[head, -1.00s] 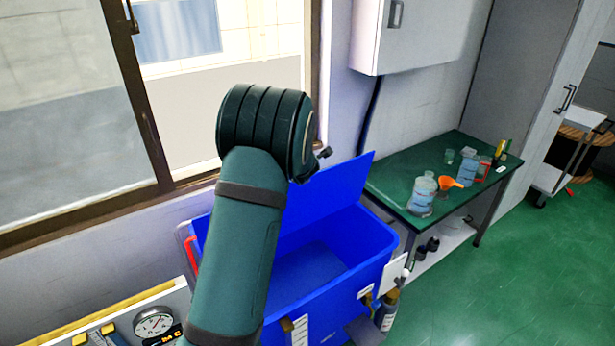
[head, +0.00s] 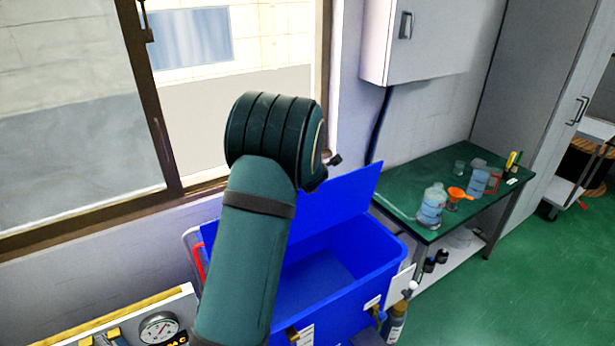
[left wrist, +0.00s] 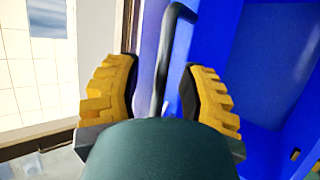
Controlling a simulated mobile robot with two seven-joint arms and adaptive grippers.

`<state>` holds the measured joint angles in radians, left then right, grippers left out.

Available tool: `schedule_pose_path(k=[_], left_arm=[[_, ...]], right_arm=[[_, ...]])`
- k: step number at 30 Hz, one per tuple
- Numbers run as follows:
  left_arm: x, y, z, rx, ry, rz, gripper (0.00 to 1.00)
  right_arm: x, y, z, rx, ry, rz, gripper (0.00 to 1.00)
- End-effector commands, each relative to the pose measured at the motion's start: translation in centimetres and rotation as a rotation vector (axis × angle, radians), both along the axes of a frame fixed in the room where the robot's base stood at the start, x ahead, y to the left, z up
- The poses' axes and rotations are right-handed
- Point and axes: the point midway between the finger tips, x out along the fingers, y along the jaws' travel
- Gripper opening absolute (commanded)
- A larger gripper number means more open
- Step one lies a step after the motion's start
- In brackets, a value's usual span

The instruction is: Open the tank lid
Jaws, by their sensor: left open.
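The blue tank (head: 390,268) stands below the window with its inside showing. Its blue lid (head: 345,205) is raised and tilted up at the back, partly hidden by my left arm. In the head view my left gripper is hidden behind my arm. In the left wrist view my left gripper (left wrist: 162,75) has its yellow ridged fingers apart. A dark bent bar (left wrist: 160,70) runs between them, with gaps to both fingers. Blue surfaces of the lid or tank (left wrist: 265,65) fill the right of that view. My right gripper is not in view.
A green table (head: 410,205) with bottles and an orange funnel (head: 459,193) stands right of the tank. A gauge panel (head: 158,328) is at the lower left. A white wall cabinet (head: 420,40) hangs above the table. Green floor (head: 500,300) is clear at right.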

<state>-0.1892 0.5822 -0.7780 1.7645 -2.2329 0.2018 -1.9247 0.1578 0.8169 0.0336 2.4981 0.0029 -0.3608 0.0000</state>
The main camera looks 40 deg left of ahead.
Motion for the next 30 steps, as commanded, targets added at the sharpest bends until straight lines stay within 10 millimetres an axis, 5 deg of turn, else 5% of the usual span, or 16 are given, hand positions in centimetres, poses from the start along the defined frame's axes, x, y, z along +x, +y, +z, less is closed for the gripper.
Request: schedule_pose_path(k=[18,30], left_arm=[[-5.1,-4.8,5.3,-0.003,-0.005,-0.003,0.41],[-6.6,-6.0,6.8,0.0,-0.003,-0.001,0.41]], right_arm=[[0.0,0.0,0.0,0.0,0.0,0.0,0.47],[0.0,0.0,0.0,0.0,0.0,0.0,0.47]])
